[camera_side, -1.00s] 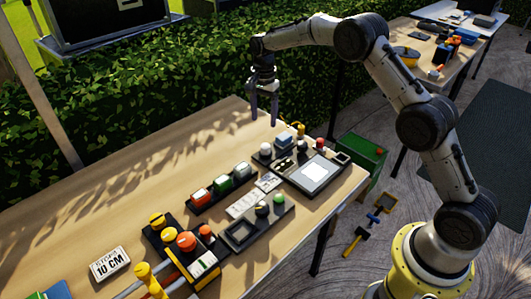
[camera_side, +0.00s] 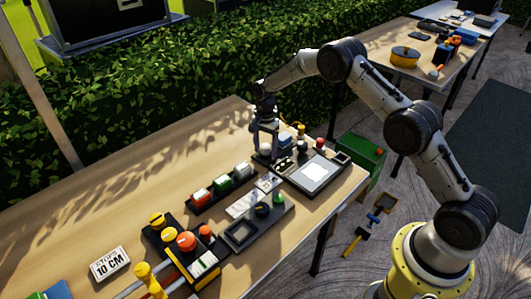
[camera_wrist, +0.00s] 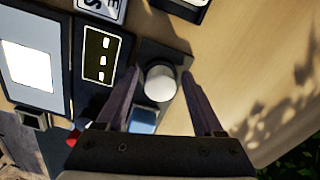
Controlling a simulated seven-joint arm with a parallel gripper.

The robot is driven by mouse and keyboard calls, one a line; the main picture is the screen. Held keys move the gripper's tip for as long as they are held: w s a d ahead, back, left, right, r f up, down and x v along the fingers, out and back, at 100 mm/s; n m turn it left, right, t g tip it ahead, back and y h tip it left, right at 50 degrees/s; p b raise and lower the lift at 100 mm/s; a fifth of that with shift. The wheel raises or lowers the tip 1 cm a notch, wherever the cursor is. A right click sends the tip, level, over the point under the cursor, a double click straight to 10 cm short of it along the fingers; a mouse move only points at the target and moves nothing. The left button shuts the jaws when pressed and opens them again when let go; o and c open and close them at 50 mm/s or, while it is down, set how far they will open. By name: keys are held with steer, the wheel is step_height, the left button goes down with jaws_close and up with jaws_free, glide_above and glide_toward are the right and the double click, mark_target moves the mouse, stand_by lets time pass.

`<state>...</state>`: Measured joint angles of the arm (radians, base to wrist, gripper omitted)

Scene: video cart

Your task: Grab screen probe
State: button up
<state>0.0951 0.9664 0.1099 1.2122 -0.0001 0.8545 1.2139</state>
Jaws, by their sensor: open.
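A white round-topped piece (camera_wrist: 160,83) stands in a dark holder; no label marks it as the screen probe. It also shows in the side view (camera_side: 265,149). My gripper (camera_side: 266,155) points down over it. In the wrist view my gripper (camera_wrist: 159,77) is open, with one finger on each side of the white piece and a visible gap to each. The device with a bright white screen (camera_side: 314,171) lies to the right in the side view. Its screen (camera_wrist: 27,65) is at the left in the wrist view. The white piece's lower part is hidden.
A blue block (camera_wrist: 143,120) sits close beside the white piece, near the left finger. A dark card with white marks (camera_wrist: 98,56) and a red knob (camera_side: 320,143) are near. Red, green and white blocks (camera_side: 221,184) stand in a row. The table's left back is clear.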

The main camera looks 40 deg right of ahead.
steer(key=shift+f, duration=0.2)
steer(key=c, duration=1.1)
steer(key=shift+r, duration=0.1)
